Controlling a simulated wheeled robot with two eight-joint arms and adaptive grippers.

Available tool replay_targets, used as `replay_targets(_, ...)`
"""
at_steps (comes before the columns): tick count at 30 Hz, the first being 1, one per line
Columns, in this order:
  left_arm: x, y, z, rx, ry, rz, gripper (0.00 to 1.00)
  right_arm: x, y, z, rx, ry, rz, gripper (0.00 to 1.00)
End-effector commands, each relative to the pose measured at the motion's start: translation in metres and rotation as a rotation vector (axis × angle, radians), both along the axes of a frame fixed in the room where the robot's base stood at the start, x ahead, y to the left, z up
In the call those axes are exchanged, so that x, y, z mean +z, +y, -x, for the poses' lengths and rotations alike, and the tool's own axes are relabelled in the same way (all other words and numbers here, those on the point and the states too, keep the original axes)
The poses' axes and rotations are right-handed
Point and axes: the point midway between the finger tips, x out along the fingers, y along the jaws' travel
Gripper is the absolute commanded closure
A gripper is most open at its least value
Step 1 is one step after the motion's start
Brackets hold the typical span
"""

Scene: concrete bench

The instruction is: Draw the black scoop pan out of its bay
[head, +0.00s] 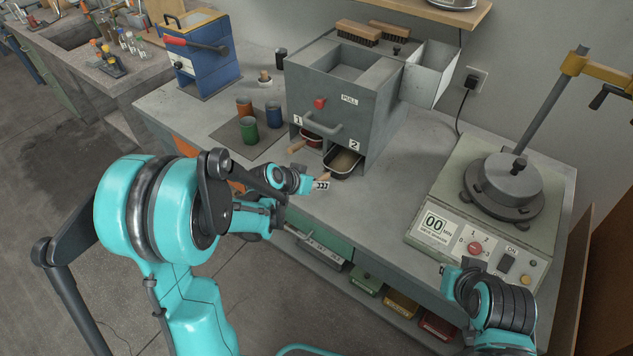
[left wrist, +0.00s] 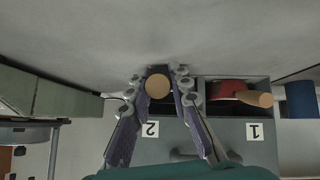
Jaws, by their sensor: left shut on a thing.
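The black scoop pan (head: 342,166) shows in the head view at the mouth of bay 2 of the grey cabinet (head: 327,90), with light brown contents inside. Its front sticks out toward the bench edge. My left gripper (head: 312,185) is shut on the pan's wooden handle. In the left wrist view the round handle end (left wrist: 158,86) sits between the two fingers of my left gripper (left wrist: 158,100); most of the pan is hidden behind it. My right gripper (head: 458,290) is low at the right in the head view, and its fingers are not clear.
A red pan (head: 311,139) with a wooden handle sits in bay 1, beside bay 2. Orange, green and blue cups stand on a dark mat (head: 230,135) to the left. A timer machine (head: 485,215) stands at the right. Bare bench lies between it and the cabinet.

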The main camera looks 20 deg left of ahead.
Motion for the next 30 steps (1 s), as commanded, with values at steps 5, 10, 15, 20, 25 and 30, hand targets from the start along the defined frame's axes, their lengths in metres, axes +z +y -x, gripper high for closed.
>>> replay_targets(5,0.0003,-0.0020,0.0010,-0.001,-0.001,0.000,1.00,-0.0004,0.0000,-0.0001,0.000,0.000,0.000,1.00)
replay_targets(10,0.0005,-0.0022,0.0010,0.000,-0.002,0.001,1.00,-0.0003,0.0000,-0.0001,0.000,0.000,0.000,1.00)
replay_targets(15,0.0005,-0.0022,0.0010,-0.001,-0.001,0.001,0.62,-0.0003,0.0000,-0.0001,0.000,0.000,0.000,1.00)
replay_targets(20,0.0005,-0.0022,0.0011,-0.001,-0.001,0.001,0.57,-0.0004,0.0000,0.0000,0.000,0.000,0.000,1.00)
replay_targets(25,0.0008,-0.0019,0.0014,-0.001,-0.001,0.001,0.57,-0.0004,0.0000,-0.0001,0.000,0.000,0.000,1.00)
replay_targets(30,0.0099,0.0024,0.0099,0.002,0.000,0.002,0.57,-0.0004,0.0000,-0.0001,0.000,0.000,0.000,1.00)
